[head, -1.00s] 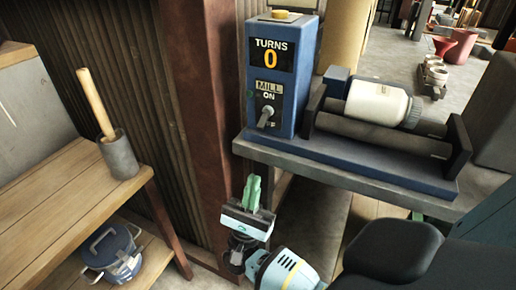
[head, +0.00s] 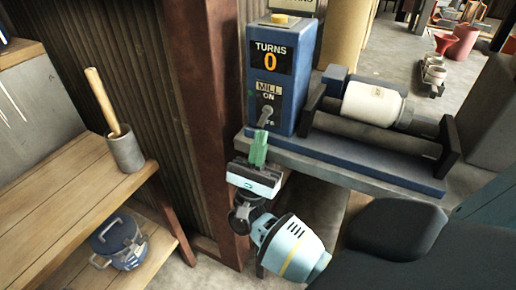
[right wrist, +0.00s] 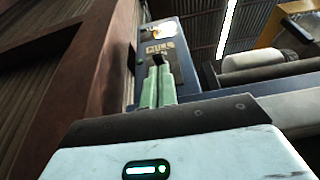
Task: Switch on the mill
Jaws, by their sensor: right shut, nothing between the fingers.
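The mill's blue control box (head: 284,75) stands on the grey bench, with a "TURNS" display (head: 271,60) reading 0. Below it is a "MILL" toggle switch (head: 265,116) with "ON" above; its lever points down, and the lower label is partly hidden. A white jar (head: 375,104) lies on the mill's rollers. My right gripper (head: 259,147) is shut and empty, its green fingers pointing up just below the lever. In the right wrist view the fingertips (right wrist: 162,66) overlap the dark switch; whether they touch it I cannot tell. My left gripper is not in view.
A rusty post (head: 212,120) rises just left of the box. A wooden shelf (head: 70,190) at the left holds a grey mortar with a pestle (head: 124,150), and a blue pot (head: 118,242) stands on its lower board. The bench edge (head: 330,178) lies right of my gripper.

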